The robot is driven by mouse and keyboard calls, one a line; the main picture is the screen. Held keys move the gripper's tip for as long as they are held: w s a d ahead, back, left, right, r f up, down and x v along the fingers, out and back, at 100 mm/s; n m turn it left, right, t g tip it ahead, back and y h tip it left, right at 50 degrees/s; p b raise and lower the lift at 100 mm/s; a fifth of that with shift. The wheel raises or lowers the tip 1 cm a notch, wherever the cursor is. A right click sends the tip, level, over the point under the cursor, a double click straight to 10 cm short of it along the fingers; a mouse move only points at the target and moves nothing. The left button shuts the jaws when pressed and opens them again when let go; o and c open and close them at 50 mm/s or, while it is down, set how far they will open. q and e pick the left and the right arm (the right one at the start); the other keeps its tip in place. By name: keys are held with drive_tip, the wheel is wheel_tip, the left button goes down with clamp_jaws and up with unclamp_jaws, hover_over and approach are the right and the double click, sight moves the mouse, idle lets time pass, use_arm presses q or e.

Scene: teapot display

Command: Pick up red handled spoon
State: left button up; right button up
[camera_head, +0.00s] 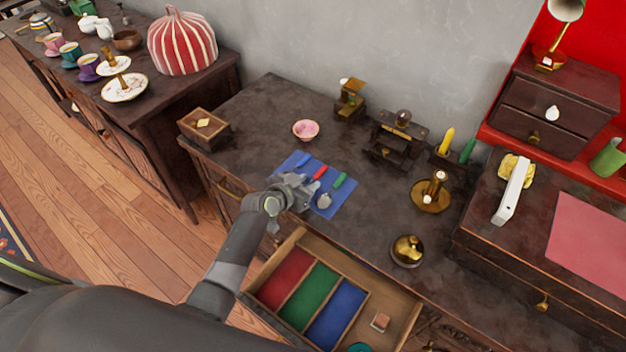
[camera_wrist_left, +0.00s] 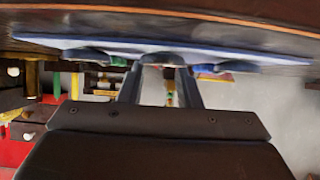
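The red handled spoon (camera_head: 320,171) lies on a blue mat (camera_head: 346,200), between a blue handled spoon (camera_head: 303,160) and a green handled spoon (camera_head: 341,180). My left gripper (camera_head: 305,188) is low over the mat at the bowl end of the red handled spoon and hides its bowl. In the left wrist view, which is upside down, the mat (camera_wrist_left: 190,36) is close above the fingers. The two fingers (camera_wrist_left: 160,88) stand apart, with a middle spoon bowl (camera_wrist_left: 162,59) at the gap between their tips. Contact cannot be told. My right gripper is not in view.
An open drawer (camera_head: 392,350) with red, green and blue compartments is below the table front. A pink bowl (camera_head: 306,130), a wooden box (camera_head: 203,128), a brass candle holder (camera_head: 430,196) and a brass pot (camera_head: 407,251) stand around the mat.

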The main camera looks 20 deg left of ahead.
use_arm(q)
drive_tip(key=shift+w+d+f, duration=0.1)
drive_tip(key=shift+w+f, duration=0.05)
drive_tip(key=shift+w, duration=0.15)
clamp_jaws()
